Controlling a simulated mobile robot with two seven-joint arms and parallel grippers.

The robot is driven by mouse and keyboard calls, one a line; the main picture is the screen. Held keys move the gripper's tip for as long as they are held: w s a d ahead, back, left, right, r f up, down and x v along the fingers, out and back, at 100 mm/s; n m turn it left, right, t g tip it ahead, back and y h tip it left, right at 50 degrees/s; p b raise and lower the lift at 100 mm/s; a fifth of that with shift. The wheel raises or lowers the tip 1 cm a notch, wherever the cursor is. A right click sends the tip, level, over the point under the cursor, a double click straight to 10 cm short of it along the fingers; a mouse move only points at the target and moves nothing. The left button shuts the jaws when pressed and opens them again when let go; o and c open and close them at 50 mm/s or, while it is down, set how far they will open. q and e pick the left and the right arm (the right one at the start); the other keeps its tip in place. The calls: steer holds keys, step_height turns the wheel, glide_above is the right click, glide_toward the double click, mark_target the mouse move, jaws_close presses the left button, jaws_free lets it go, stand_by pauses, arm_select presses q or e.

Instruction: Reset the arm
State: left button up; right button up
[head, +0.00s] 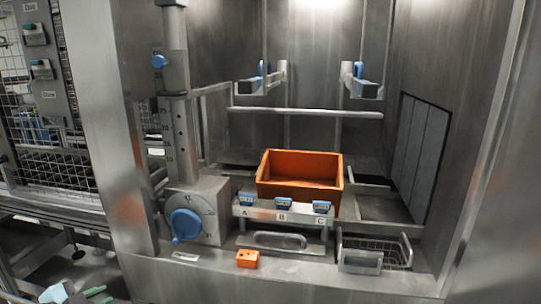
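My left gripper (105,295) shows at the bottom left edge, low in front of the washer and away from everything in it. Its two green fingers are apart with nothing between them. My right gripper is not in view. No thing is plainly marked as the arm of the task. A grey upright column (178,125) with a small blue knob (159,62) stands at the left of the washer bay. A blue rotary handle (186,225) sits on the dial box at its foot.
An orange bin (300,185) stands in the bay behind a ledge with blue switches marked A, B and C (283,204). A small orange block (247,259) lies on the front sill. A wire basket (398,252) is at right. Mesh racking (45,120) stands at far left.

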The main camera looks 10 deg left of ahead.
arm_select(q)
steer(key=s+d+f+n, duration=0.1)
steer(key=s+d+f, duration=0.25)
steer(key=f, duration=0.25)
steer(key=s+d+f+n+g, duration=0.1)
steer(key=s+d+f+n, duration=0.15)
steer(key=s+f, duration=0.3)
steer(key=s+d+f+n, duration=0.1)
steer(key=s+d+f, duration=0.2)
steer(key=f, duration=0.4)
steer(key=s+d+f+n+g, duration=0.2)
steer(key=s+d+f+n, duration=0.2)
steer(key=s+d+f, duration=0.3)
steer(key=s+d, duration=0.4)
steer(key=d, duration=0.4)
steer(key=shift+s, duration=0.4)
